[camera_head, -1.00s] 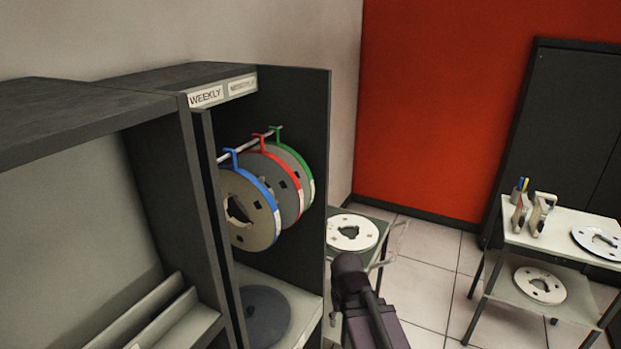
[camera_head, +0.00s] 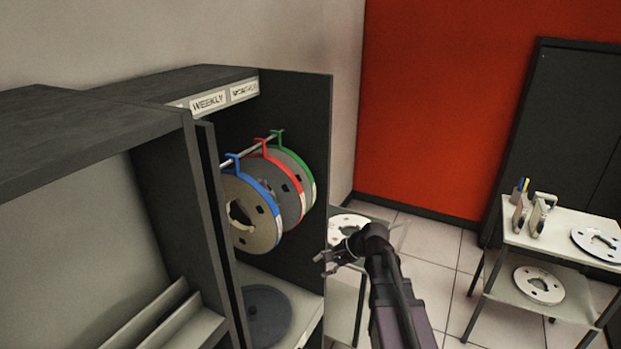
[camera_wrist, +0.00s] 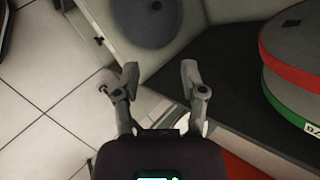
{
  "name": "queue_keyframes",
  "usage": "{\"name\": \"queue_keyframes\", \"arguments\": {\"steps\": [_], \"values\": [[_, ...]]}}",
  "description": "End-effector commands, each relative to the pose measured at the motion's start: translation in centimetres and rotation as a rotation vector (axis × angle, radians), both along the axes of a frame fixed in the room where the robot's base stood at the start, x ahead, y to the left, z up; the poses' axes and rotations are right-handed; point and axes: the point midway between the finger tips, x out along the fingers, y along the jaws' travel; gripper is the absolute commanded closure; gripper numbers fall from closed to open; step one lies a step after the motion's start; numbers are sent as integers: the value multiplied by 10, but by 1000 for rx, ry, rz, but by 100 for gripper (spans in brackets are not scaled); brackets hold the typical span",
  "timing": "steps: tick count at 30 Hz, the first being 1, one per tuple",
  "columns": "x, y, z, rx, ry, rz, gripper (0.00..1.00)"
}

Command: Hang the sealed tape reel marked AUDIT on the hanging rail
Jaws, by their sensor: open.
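Three tape reels hang by coloured hooks on the hanging rail (camera_head: 230,165) inside the dark cabinet: a blue-rimmed reel (camera_head: 250,213) in front, a red-rimmed reel (camera_head: 291,195) behind it, and a green-rimmed reel (camera_head: 306,170) at the back. I cannot read AUDIT on any reel. My gripper (camera_head: 322,264) is open and empty, in front of the cabinet's right side, below and right of the hanging reels. In the wrist view my gripper (camera_wrist: 159,68) has its fingers apart with nothing between them. Red and green rims show at that view's right edge.
A dark disc (camera_head: 266,318) lies on the cabinet's lower shelf. A white reel (camera_head: 343,224) on a low table is partly behind my arm. A cart (camera_head: 570,226) at right carries a white reel (camera_head: 598,243) above and another (camera_head: 539,285) below. WEEKLY is on a cabinet label (camera_head: 208,102).

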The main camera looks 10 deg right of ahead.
Motion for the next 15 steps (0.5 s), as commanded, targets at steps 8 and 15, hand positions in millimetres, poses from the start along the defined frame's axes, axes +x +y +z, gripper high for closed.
{"name": "queue_keyframes", "arguments": {"steps": [8, 15], "values": [[70, -23, 75, 484, 169, -351, 46], [112, -58, 135, 875, 345, -539, 46]]}}
